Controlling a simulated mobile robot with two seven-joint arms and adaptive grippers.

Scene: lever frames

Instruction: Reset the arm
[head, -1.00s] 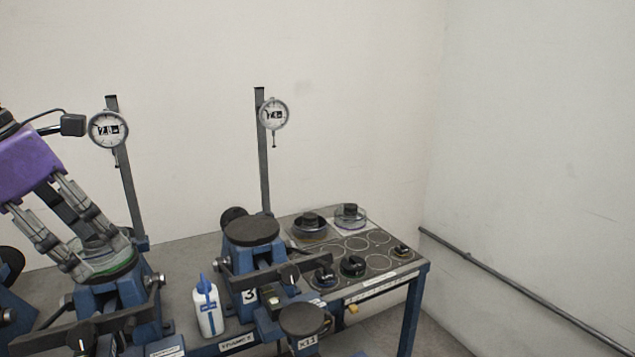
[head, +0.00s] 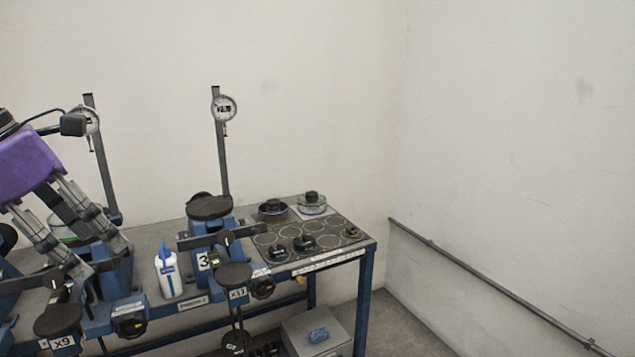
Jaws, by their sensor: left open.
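My left gripper (head: 108,262) has a purple body and grey fingers, and comes in from the left, pointing down and right. Its fingers are apart and nothing shows held between them. They overlap a blue lever frame (head: 112,272) in the picture; I cannot tell whether they touch it. Behind the fingers a clear, green-tinted disc (head: 62,226) is partly hidden. To the right stands the blue lever frame marked 3 (head: 204,240), with a round black top and a dark lever arm. My right gripper is not in view.
A white bottle with a blue cap (head: 168,272) stands between the frames. Dial gauges hang on upright posts, one at the right (head: 224,108). A rack plate (head: 335,232) with several weights and empty rings is on the table's right end. Black pans marked X9 (head: 58,320) and X11 (head: 234,275) project forward.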

